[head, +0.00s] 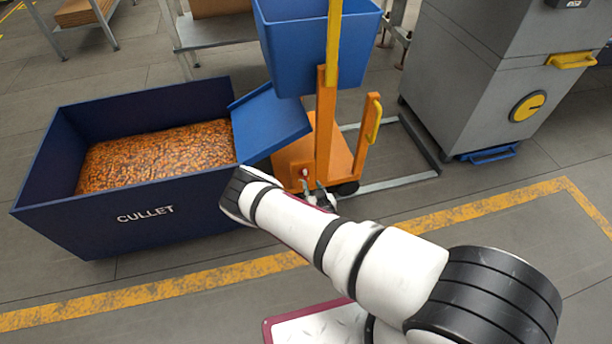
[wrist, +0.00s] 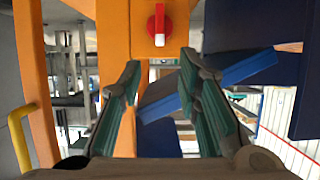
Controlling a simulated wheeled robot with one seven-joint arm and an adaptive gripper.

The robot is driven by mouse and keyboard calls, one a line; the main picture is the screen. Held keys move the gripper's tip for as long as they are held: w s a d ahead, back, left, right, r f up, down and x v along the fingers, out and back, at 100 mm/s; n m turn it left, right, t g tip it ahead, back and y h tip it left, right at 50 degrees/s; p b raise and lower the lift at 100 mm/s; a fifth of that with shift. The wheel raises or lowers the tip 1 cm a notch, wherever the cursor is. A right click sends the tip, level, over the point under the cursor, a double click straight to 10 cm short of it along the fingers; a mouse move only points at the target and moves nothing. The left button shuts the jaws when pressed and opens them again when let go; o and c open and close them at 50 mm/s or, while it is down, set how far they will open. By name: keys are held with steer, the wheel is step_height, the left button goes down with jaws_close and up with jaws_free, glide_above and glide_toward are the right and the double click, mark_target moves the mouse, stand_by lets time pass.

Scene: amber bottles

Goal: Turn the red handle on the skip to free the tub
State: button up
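The red handle (wrist: 159,18) has a white tip and is mounted on the orange frame (wrist: 100,25) in the wrist view. It hangs roughly upright, tip down. My gripper (wrist: 160,62) is open and empty, its two fingers pointing at the frame. The handle shows just above the gap between the fingertips, apart from them. The blue tub (head: 290,50) sits high on the stand, above a sloping blue plate (head: 268,125).
A dark blue bin marked CULLET (head: 100,225), filled with amber pieces (head: 160,155), stands left of the stand. A grey machine (head: 470,80) stands at the right. A yellow upright (head: 334,35) rises before the tub. The floor in front, with its yellow line (head: 440,217), is clear.

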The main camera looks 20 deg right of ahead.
mark_target(306, 173)
steer(key=b+x, duration=0.3)
steer(key=x, duration=0.7)
steer(key=shift+w+f, duration=0.15)
steer(key=shift+w, duration=0.05)
steer(key=shift+c, duration=0.6)
jaws_close()
